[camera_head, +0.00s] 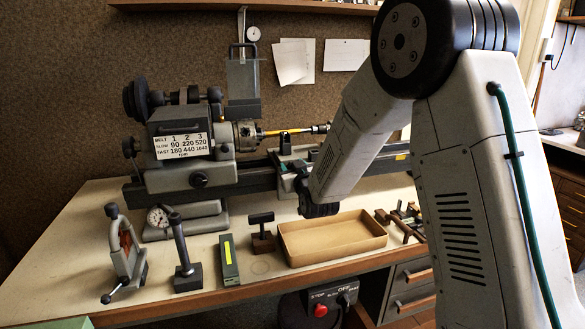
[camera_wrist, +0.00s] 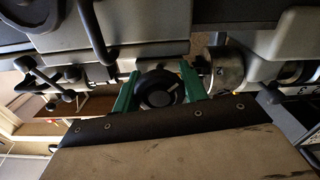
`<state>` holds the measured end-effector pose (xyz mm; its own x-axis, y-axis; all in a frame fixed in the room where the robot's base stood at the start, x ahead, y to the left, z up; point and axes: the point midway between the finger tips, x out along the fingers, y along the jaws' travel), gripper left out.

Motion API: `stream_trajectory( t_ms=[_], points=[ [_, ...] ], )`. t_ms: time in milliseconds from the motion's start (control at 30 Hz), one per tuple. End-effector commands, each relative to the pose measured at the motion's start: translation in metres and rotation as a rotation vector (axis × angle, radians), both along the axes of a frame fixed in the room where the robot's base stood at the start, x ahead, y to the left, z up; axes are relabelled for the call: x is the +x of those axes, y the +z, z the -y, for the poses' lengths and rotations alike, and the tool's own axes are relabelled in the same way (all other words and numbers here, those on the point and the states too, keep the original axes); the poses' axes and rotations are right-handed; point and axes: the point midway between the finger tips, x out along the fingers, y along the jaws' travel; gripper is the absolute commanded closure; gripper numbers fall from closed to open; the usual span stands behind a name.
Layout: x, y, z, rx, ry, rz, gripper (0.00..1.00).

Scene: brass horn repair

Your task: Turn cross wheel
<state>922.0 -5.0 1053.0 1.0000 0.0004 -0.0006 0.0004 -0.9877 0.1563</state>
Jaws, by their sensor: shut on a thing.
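The cross wheel (camera_wrist: 154,91) is a dark round knob with a pale line on its face, on the front of the lathe's carriage in the wrist view. My gripper (camera_wrist: 160,87) has its two green fingers on either side of the knob, shut on it. The wheel's rear and shaft are hidden. In the head view my arm reaches down to the lathe (camera_head: 188,167) on the bench, and its wrist hides the wheel and most of the gripper.
The tray lies close below my wrist. A lathe chuck (camera_wrist: 226,70) is near my fingers.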

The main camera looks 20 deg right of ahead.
Motion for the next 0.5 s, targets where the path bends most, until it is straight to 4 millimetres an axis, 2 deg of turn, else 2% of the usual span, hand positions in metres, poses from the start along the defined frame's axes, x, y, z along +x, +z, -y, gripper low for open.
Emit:
stream_trajectory(
  t_ms=[500],
  points=[
    [0.0001,-0.0002,0.0002,-0.491,-0.003,0.001,0.80]
  ],
)
